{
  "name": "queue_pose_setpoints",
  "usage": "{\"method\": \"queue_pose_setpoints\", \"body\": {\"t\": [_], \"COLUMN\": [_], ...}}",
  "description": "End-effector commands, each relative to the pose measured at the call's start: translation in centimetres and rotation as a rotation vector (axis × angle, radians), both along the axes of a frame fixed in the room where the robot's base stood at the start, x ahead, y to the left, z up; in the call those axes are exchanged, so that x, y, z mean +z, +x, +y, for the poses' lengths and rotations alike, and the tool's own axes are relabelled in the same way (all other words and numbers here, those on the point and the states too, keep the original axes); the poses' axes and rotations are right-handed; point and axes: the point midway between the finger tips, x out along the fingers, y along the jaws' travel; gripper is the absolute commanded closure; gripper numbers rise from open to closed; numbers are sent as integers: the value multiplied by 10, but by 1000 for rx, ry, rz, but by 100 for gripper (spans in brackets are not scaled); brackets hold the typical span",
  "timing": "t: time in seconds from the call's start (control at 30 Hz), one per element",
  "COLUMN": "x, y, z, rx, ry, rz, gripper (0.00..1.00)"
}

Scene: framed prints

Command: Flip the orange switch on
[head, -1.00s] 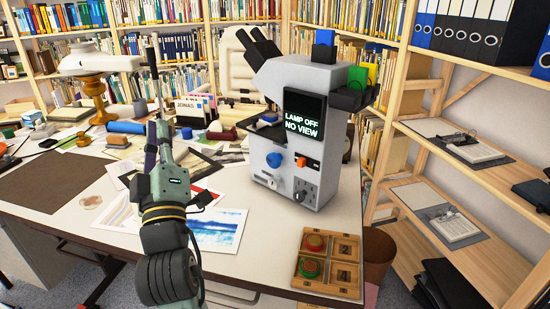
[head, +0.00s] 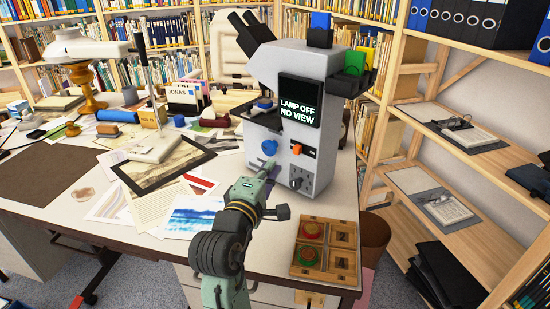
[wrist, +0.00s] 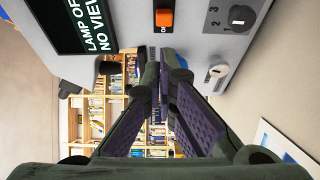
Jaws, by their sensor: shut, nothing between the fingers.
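The orange switch (head: 297,149) sits on the front of the grey microscope (head: 304,75), right of a blue knob (head: 269,147). The microscope's screen (head: 299,103) reads "LAMP OFF NO VIEW". In the wrist view the orange switch (wrist: 165,18) shows near the top centre, beyond my fingertips. My gripper (head: 268,166) is in front of the microscope's lower front, below and left of the switch in the head view. In the wrist view my gripper (wrist: 164,75) has its fingers shut with nothing held. I cannot tell whether the tips touch the microscope.
A dark selector knob (head: 299,178) sits below the switch. A wooden tray (head: 325,273) with red and green round pieces lies at the table's front right. Papers and prints (head: 200,215) cover the table to the left. Bookshelves stand behind and right.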

Motion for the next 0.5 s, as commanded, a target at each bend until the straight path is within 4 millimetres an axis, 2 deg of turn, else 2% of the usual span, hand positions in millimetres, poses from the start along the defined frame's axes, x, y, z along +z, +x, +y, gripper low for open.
{"method": "queue_pose_setpoints", "body": {"t": [0.3,0.5], "x": [3,2], "y": [54,79], "z": [-17,-25], "rx": [-1,0], "ry": [2,2], "rz": [-2,-2], "gripper": [100,100]}}
